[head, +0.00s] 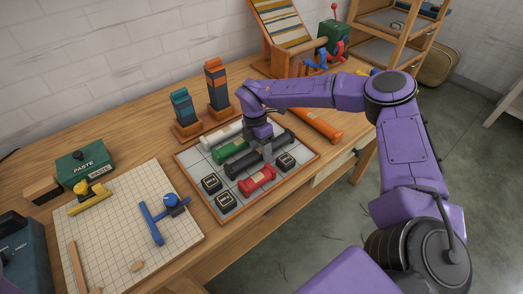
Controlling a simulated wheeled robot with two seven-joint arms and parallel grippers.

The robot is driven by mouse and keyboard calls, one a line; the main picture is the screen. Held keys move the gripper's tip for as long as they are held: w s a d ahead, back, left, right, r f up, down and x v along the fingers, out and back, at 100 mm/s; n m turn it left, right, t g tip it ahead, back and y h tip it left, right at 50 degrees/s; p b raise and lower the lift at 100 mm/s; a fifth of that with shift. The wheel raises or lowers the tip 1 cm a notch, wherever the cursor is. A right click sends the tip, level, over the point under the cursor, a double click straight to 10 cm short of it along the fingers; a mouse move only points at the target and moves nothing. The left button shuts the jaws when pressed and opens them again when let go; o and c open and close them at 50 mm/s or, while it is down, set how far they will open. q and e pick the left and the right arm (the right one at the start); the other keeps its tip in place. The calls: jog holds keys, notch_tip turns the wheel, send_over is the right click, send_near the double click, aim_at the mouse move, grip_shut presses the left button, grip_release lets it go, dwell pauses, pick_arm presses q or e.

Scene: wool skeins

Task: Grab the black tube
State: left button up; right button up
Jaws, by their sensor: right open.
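The black tube (281,139) lies at a slant on the gridded tray (217,212), between a green tube (231,150) and a red tube (257,180). My right gripper (266,154) points down over the middle of the black tube and hides part of it. Its jaws are open. The fingers are small here, and I cannot tell whether they touch the tube. My left gripper is not in view.
A white tube (222,133) and several small black blocks (286,161) share the tray. An orange tube (318,125) lies behind it. Upright stacks (216,85) stand at the back. A cutting mat (120,225) with a blue tool (152,222) is at left.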

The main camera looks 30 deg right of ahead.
jog(key=c, duration=1)
jog(key=shift+o, duration=0.2)
jog(key=shift+r, duration=0.1)
